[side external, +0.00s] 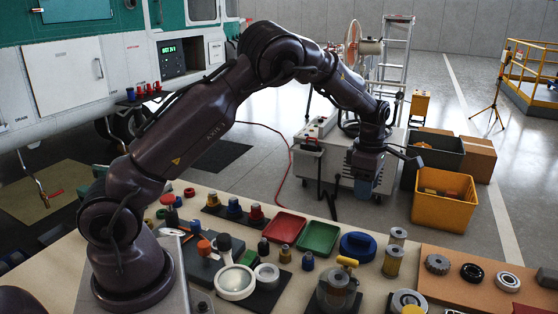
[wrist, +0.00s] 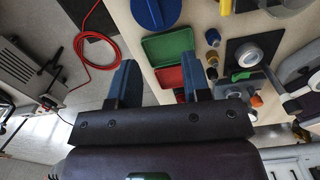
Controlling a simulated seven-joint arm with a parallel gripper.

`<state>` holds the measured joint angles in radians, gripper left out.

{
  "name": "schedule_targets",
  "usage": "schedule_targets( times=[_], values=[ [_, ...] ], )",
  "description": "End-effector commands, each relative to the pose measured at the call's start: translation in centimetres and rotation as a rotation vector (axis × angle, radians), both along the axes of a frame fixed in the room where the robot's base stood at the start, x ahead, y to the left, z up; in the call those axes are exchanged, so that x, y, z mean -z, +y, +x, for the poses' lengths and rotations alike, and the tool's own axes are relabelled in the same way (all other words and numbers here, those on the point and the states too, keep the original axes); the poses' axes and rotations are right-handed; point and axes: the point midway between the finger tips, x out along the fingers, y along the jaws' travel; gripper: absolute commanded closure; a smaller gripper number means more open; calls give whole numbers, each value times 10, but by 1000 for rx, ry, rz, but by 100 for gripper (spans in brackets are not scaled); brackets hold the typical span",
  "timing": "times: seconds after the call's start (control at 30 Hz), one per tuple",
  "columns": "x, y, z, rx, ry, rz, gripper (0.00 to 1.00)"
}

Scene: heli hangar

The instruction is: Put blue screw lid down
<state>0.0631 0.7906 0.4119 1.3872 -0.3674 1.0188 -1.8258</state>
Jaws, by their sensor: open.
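The blue screw lid (side external: 357,246) is round and lies on the workbench, right of the green tray. In the wrist view the blue lid (wrist: 155,10) shows at the top edge, partly cut off, with a raised bar across it. My gripper (side external: 366,188) hangs above and behind the lid, near the bench's far edge, clear of it. In the wrist view my gripper (wrist: 162,75) has its two blue fingers apart, with nothing held between them.
A green tray (side external: 318,238) and a red tray (side external: 283,227) lie left of the lid. Metal cylinders (side external: 393,261) stand to its right, and a glass jar (side external: 338,289) in front. A yellow crate (side external: 444,202) stands on the floor beyond the bench.

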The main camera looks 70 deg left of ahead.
Motion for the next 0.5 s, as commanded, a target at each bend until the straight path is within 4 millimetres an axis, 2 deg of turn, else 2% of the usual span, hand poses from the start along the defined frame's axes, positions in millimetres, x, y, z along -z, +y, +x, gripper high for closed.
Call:
schedule_targets(
  times=[0.03,0.17,0.3,0.5],
  values=[
    [-20,-3,-7,66,-27,-11,56],
    [-73,-19,-37,344,-105,-27,56],
    [-123,-39,-82,700,-196,-4,56],
    [-169,-66,-157,1231,-307,117,56]
  ],
)
